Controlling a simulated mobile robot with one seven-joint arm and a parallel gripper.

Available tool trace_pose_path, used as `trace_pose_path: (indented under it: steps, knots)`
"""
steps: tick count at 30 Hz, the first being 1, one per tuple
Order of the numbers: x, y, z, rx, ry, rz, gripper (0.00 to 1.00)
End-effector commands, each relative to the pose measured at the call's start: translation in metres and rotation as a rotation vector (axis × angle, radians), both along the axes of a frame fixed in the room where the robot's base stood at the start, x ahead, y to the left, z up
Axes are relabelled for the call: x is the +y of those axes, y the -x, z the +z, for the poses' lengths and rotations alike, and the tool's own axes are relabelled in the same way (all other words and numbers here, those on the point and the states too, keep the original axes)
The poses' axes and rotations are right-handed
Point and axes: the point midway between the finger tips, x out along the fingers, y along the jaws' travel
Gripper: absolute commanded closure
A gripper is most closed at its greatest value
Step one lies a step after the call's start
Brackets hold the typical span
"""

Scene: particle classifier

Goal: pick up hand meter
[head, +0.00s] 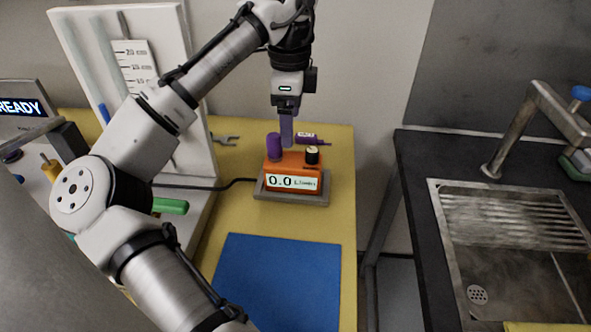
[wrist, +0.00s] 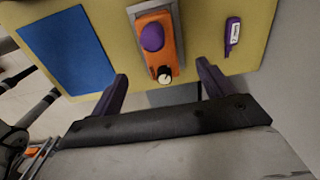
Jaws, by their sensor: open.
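The hand meter (head: 293,168) is an orange box with a lit display reading 0.0, a purple knob and a black knob with a pale top. It sits upright in a grey cradle (head: 262,194) on the yellow bench. My gripper (head: 287,140) points down over the back of the meter, its fingers partly overlapping in the head view. In the wrist view the meter (wrist: 165,53) lies ahead, between the lines of the two open, empty fingers (wrist: 163,77). The black knob is closest to them. I cannot tell the exact height gap.
A purple labelled tool (head: 311,139) lies just behind the meter, and a grey wrench (head: 224,139) behind left. A cable runs left from the cradle. A tall white scale panel (head: 133,68) stands left. A blue mat (head: 280,283) lies clear in front. A sink (head: 520,250) is at right.

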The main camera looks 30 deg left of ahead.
Motion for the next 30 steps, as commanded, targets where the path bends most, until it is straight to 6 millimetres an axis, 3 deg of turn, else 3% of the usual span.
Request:
trace_pose_path:
  steps: [3,14,21,30]
  knots:
    - [0.000,0.000,-0.023,0.000,0.000,0.001,0.20]
    - [-0.002,0.001,-0.056,0.001,-0.003,0.001,0.20]
    - [-0.005,0.001,-0.090,0.001,-0.002,0.000,0.20]
    - [-0.005,0.000,-0.096,-0.002,-0.001,0.000,0.20]
